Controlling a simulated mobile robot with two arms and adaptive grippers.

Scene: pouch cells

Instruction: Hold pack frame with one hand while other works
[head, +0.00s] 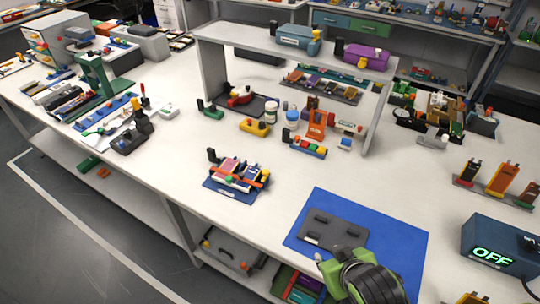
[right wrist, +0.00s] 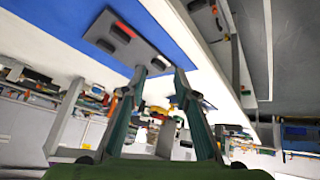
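A dark grey plate with raised black blocks, which looks like the pack frame (head: 333,233), lies flat on a blue mat (head: 400,247) at the front of the bench. My right gripper (head: 326,264), green and black, is at the frame's near edge, with its fingers mostly hidden behind its wrist. In the right wrist view its two fingers (right wrist: 160,76) stand apart with nothing clearly held between them. The frame (right wrist: 152,52) lies just beyond the left fingertip there; contact cannot be told. My left gripper is in neither view.
A dark box reading OFF (head: 497,252) stands right of the mat. Upright orange and brown pieces (head: 500,180) stand behind it. A blue tray of coloured parts (head: 232,189) lies left of the mat. A grey shelf (head: 290,42) spans the back. The bench left of the mat has free room.

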